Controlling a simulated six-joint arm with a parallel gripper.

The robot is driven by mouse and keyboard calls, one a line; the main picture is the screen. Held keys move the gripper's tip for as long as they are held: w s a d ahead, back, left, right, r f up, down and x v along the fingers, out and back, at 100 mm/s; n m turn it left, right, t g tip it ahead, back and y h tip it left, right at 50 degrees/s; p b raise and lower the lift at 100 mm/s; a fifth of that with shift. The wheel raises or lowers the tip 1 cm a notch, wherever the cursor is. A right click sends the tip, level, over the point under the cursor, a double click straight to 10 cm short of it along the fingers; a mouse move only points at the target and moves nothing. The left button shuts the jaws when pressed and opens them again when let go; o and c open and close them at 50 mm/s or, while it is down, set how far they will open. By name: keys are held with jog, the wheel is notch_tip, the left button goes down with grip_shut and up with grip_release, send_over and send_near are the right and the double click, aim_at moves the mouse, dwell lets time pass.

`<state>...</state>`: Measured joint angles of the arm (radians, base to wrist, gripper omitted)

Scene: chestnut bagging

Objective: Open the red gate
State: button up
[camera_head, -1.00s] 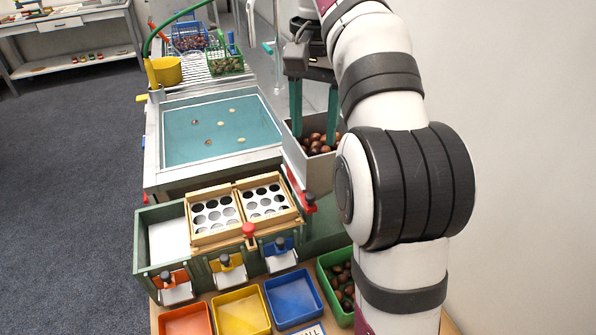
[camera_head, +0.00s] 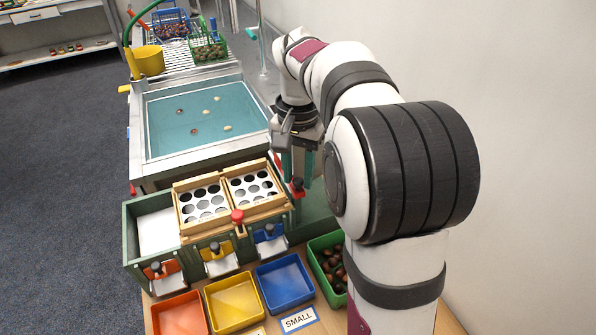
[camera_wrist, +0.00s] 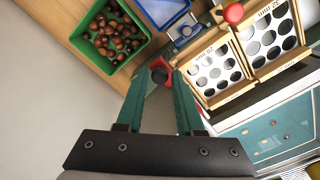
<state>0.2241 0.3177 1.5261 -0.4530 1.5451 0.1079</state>
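The red gate (camera_head: 297,192) is at the right end of the green sorting frame, with a black knob (camera_head: 297,183) on it. In the wrist view the red gate (camera_wrist: 165,68) and its black knob (camera_wrist: 159,75) show near my fingertips. My gripper (camera_head: 298,178) points down close to the knob. In the wrist view my gripper (camera_wrist: 165,78) has its two green fingers apart, with the knob at the gap between the tips. I cannot tell whether either finger touches it. My arm hides the area behind the gate.
Wooden hole trays (camera_head: 228,195) and a red knob (camera_head: 237,216) are beside the gate. A green bin with chestnuts (camera_head: 314,246) and blue (camera_head: 285,283), yellow (camera_head: 234,303) and orange (camera_head: 180,315) trays stand in front. A water basin (camera_head: 190,120) lies behind.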

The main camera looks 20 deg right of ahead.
grip_shut()
dwell(1.1)
